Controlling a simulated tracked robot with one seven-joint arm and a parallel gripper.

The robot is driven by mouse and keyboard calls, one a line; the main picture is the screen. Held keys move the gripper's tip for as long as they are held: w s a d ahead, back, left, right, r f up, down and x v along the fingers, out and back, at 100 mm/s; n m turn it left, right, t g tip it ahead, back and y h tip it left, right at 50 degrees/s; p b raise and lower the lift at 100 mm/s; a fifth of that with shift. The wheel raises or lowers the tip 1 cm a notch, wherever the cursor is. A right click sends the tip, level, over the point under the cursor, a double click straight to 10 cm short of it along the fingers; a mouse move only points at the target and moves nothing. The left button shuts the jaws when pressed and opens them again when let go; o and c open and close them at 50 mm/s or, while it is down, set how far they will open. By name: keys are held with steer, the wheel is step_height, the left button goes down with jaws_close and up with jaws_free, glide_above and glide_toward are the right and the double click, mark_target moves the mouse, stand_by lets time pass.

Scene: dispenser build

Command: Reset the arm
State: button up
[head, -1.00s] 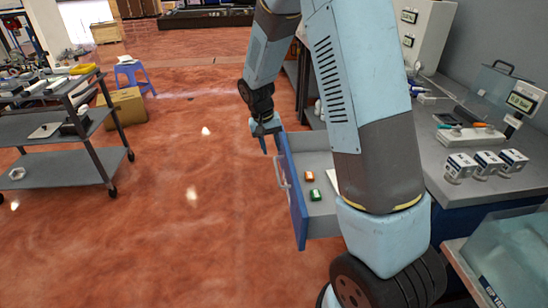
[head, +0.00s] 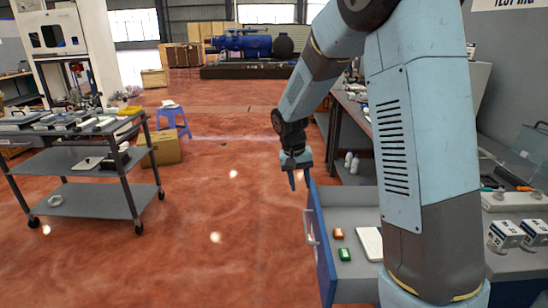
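My gripper (head: 296,180) points down just past the far left corner of an open drawer, close to the top of its blue front. The drawer (head: 322,248) is pulled out from the workbench on the right. Inside it lie an orange item (head: 338,233), a green item (head: 345,254) and a white flat item (head: 369,243). My arm hides the drawer's right part.
A grey shelf cart (head: 85,163) stands at the left with tools on top. A cardboard box (head: 161,148) and a blue stool (head: 172,121) are behind it. White boxes (head: 506,235) sit on the bench at right. The red floor between cart and drawer is clear.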

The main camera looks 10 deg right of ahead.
steer(key=s+d+r+t+y, duration=0.1)
steer(key=s+d+r+t, duration=0.3)
steer(key=s+r, duration=1.05)
steer(key=s+d+r+t, duration=0.1)
steer(key=s+r, duration=0.1)
steer(key=s, duration=0.5)
steer(key=s+d+r+n+y, duration=0.1)
steer(key=s+d+r, duration=0.1)
steer(key=s, duration=0.5)
steer(key=shift+s+d+r+t, duration=0.2)
steer(key=shift+s+r+t, duration=0.05)
steer(key=shift+r+t, duration=0.15)
